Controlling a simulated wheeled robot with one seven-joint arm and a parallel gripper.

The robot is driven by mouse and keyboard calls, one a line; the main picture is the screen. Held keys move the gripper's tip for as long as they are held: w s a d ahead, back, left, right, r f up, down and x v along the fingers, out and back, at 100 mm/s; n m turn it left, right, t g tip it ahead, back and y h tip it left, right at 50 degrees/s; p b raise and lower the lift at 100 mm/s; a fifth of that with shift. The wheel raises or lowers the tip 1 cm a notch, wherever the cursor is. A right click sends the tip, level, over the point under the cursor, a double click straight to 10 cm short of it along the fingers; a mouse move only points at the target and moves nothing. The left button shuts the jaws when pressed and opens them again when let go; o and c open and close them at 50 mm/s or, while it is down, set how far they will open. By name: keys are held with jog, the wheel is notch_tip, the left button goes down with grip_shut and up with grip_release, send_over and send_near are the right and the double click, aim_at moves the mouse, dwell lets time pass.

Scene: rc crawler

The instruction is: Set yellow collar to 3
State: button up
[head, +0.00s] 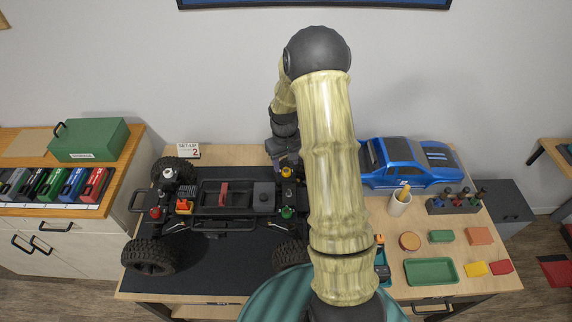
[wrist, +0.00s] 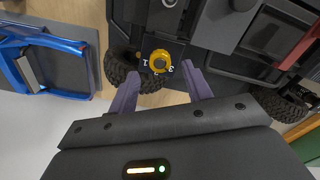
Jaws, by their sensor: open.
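The yellow collar (wrist: 160,61) is a round knob with a grey centre on the crawler chassis. In the head view the yellow collar (head: 286,171) is at the chassis's far right corner. My gripper (wrist: 160,72) is open, its two purple fingers on either side of the collar in the picture, with gaps to it. I cannot tell the height between them. In the head view my wrist hangs just above and behind the collar.
White (head: 168,173), red (head: 155,212) and green (head: 287,212) collars sit at the other chassis corners. Black tyres (head: 148,257) flank the chassis. A blue car body (head: 412,163) lies to the right. A set-up card (head: 188,150) showing a 2 stands behind.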

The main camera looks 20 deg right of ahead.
aim_at(286, 170)
jog(key=shift+f, duration=1.6)
jog(key=c, duration=1)
jog(key=shift+o, duration=0.2)
